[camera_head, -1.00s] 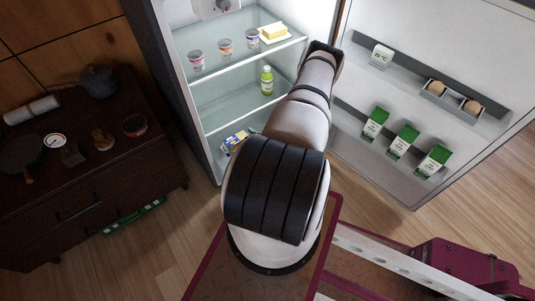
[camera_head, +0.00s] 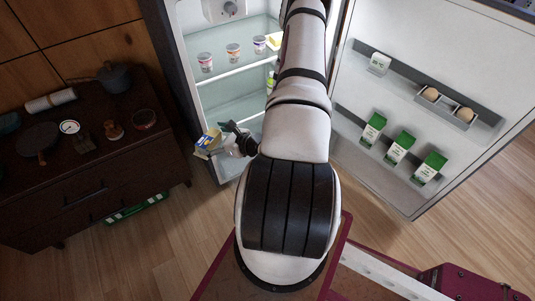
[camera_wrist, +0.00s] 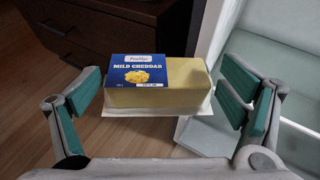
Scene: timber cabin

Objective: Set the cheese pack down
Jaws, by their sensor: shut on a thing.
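The cheese pack, a yellow block with a blue "Mild Cheddar" label and a pale tray under it, shows in the wrist view (camera_wrist: 185,85) between the teal finger pads. My gripper (camera_wrist: 163,92) is shut on it. In the head view the cheese pack (camera_head: 207,144) is at the fridge's lower left front edge, with my gripper (camera_head: 230,138) on its right. The pack is held above the wooden floor, near the dark cabinet. My arm hides part of the fridge inside.
The open fridge (camera_head: 225,88) holds cups, a partly hidden butter block (camera_head: 273,42) and a green bottle (camera_head: 270,80). Its door (camera_head: 395,90) carries cartons and eggs. The dark cabinet (camera_head: 90,165) at left has pans and small items on top, with some bare surface at its front.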

